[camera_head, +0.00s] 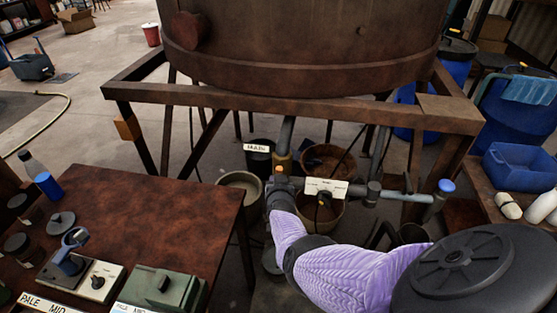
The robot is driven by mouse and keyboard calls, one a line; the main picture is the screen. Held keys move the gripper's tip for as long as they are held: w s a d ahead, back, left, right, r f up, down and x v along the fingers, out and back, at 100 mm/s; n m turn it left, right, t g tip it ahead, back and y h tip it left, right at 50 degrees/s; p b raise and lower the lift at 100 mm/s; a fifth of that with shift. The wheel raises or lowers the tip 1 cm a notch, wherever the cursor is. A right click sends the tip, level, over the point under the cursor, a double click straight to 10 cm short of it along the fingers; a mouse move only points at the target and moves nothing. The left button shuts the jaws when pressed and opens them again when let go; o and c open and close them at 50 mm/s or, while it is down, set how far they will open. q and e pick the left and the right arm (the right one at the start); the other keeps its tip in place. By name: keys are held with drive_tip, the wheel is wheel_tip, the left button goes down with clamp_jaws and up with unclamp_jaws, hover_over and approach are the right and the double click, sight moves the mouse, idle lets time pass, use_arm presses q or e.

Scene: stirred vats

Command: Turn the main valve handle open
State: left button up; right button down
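A pipe (287,132) comes down from under the large rusty vat (300,40) to a brass-coloured fitting (283,163). Beside it is a white label plate (326,187) with a small dark handle (324,199) in front; its lettering is too small to read surely. I cannot tell how far this handle is turned. My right arm, in a purple sleeve, reaches in from the lower right. Its grey end, my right gripper (280,188), is at the pipe just left of the plate. Its fingers are not clear, and contact cannot be told. My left gripper is out of view.
A rusty frame (300,112) carries the vat above the pipework. A horizontal pipe (400,195) with a blue cap (446,186) runs right. Buckets (241,183) stand below. A brown table (165,225) with control boxes (160,290) is at left.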

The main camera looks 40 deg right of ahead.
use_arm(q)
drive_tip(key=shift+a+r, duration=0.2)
use_arm(e)
drive_tip(key=shift+n, duration=0.4)
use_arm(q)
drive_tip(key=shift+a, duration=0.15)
use_arm(e)
drive_tip(key=shift+g, duration=0.3)
drive_tip(key=shift+c, duration=2.3)
unclamp_jaws()
drive_tip(key=shift+w, duration=0.1)
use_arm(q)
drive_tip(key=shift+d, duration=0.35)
